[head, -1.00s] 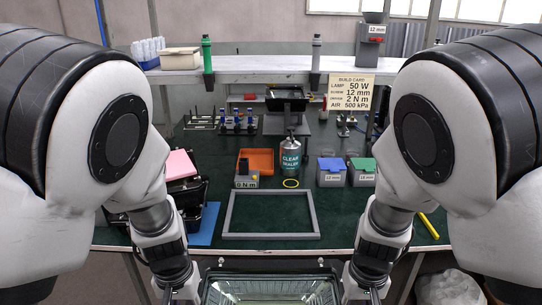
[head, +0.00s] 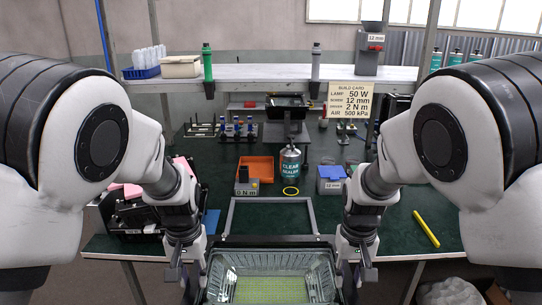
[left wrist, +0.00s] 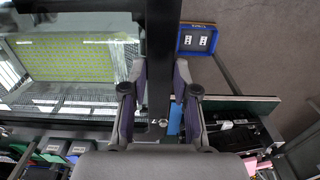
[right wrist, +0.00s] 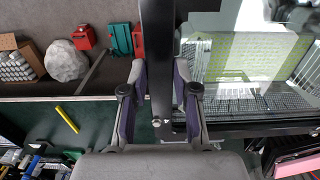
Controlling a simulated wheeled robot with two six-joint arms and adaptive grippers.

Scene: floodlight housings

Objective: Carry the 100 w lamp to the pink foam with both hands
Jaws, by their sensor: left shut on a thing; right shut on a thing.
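The lamp (head: 270,262) is a dark-framed floodlight with a clear glass face and a yellow-green panel, at the bottom middle of the head view. It is held level between both hands in front of the bench. My left gripper (head: 190,278) is shut on its left side and my right gripper (head: 347,278) on its right side. Each wrist view shows fingers closed on the dark frame edge. No wattage mark is readable on it. The pink foam (head: 124,191) lies at the bench's left with black housings, partly hidden by my left arm.
A grey frame (head: 230,217) lies on the green bench just beyond the lamp. Behind it are an orange tray (head: 258,167), a sealer can (head: 291,163) and a blue bin (head: 331,175). A yellow bar (head: 426,229) lies at the right. A blue crate (left wrist: 197,39) stands on the floor.

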